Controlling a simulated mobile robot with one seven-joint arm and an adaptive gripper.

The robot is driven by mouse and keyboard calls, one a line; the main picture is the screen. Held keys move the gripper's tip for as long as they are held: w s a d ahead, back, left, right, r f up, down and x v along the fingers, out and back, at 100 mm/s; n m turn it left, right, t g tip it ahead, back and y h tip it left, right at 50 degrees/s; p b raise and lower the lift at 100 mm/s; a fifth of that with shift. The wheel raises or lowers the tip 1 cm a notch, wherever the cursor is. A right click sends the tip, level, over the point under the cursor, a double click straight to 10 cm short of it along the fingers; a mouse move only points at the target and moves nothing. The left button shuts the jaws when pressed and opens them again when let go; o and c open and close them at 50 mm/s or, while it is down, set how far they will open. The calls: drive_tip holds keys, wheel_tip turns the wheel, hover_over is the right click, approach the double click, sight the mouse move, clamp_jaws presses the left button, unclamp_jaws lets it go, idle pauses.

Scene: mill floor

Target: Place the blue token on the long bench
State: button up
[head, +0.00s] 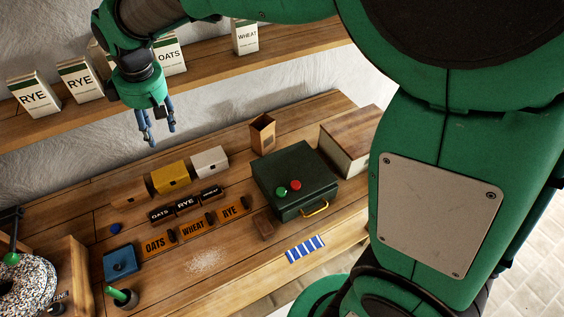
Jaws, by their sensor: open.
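A small round blue token (116,229) lies on the long wooden bench (215,286), toward its left end, just above a flat blue box (121,262). My gripper (161,137) hangs above the back of the bench, in front of the wall shelf. Its two blue fingers point down and stand apart, with nothing between them. It is up and to the right of the token in the picture, well clear of it.
A dark green case (293,180) with green and red round pieces on top stands mid-bench. Labelled cartons (78,80) line the shelf (205,75).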

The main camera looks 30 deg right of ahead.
drive_tip(key=s+d+r+m+t, duration=0.1)
drive_tip(key=s+d+r+m, duration=0.2)
drive_tip(key=s+d, duration=0.45)
drive_tip(key=s+d+r+m+t, duration=0.1)
drive_tip(key=s+d+r+m, duration=0.2)
drive_tip(key=s+d, duration=0.45)
drive_tip(key=s+d+f+m, duration=0.1)
drive_tip(key=s+d+m, duration=0.1)
drive_tip(key=s, duration=0.5)
drive_tip(key=s+d+f+m+t, duration=0.1)
drive_tip(key=s+d+m, duration=0.1)
drive_tip(key=s+d, duration=0.2)
drive_tip(key=s, duration=0.3)
drive_tip(key=shift+s+d+m+h, duration=0.25)
drive_tip(key=shift+s+m+h, duration=0.05)
drive_tip(key=shift+m+h, duration=0.1)
wheel_tip(320, 180, down, 4)
drive_tip(key=b, duration=0.4)
